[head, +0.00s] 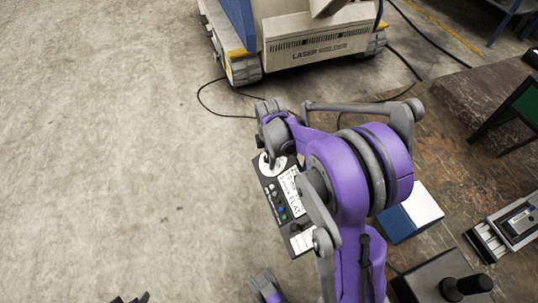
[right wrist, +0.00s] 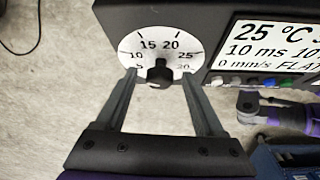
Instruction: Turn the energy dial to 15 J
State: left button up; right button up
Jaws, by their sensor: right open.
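The energy dial (right wrist: 136,61) is a white round scale with a black knob (right wrist: 160,76) at its centre, on a dark control panel. The numbers 15 and 20 stand at its top. I cannot make out clearly where the knob points. My right gripper (right wrist: 158,79) is open, its two fingers on either side of the knob with gaps showing. In the head view the dial (head: 266,170) is partly hidden by my right wrist. Only a dark bit at the bottom edge of the head view may be my left gripper (head: 130,299); its jaws cannot be made out.
The panel's screen (right wrist: 275,45) and several coloured buttons lie right of the dial. A laser welder (head: 320,45) stands at the back with cables on the floor. A blue-and-white box (head: 424,203) and other equipment are at right. The floor at left is clear.

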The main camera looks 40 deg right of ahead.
grip_shut()
dwell(0.4)
jog(key=m+t, duration=0.1)
jog(key=m+t+h, duration=0.1)
jog(key=m, duration=0.1)
jog(key=shift+s+a, duration=0.15)
jog(key=shift+s, duration=0.05)
jog(key=shift+s+a+f+m+t+h+b, duration=0.1)
jog(key=shift+m+t+h+b, duration=0.4)
jog(key=shift+m, duration=0.55)
jog(key=shift+a+f+m+t+h+b, duration=0.1)
jog(key=shift+m+t+h+b, duration=0.4)
jog(key=shift+m, duration=0.55)
grip_release()
jog(key=shift+r, duration=0.1)
